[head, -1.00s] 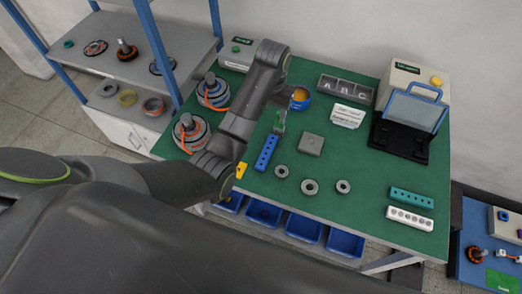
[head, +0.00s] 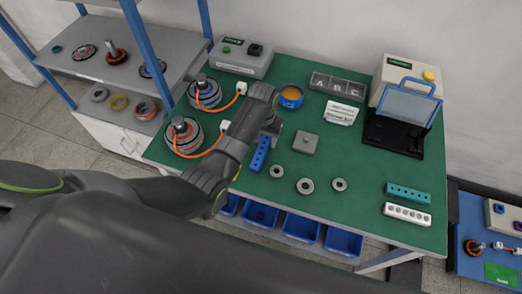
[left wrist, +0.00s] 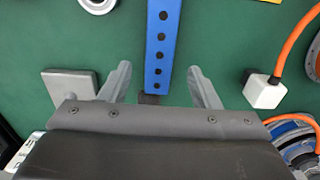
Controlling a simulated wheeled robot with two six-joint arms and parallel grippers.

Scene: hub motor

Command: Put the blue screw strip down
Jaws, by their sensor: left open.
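The blue screw strip (head: 260,154) lies on the green table, left of the metal rings, with a row of dark holes along it. In the left wrist view, the strip (left wrist: 162,40) runs up the middle, with its near end between the fingers. My left gripper (left wrist: 159,72) is open, one finger on each side of the strip, with visible gaps between. In the head view my left gripper (head: 271,127) is at the strip's far end, partly hidden by my arm. My right gripper is not in view.
A grey square block (head: 304,142) and metal rings (head: 305,186) lie right of the strip. Teal (head: 408,192) and white (head: 407,214) strips lie at the right. Motors with orange cables (head: 184,137) stand at the left. Bare table lies between rings and teal strip.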

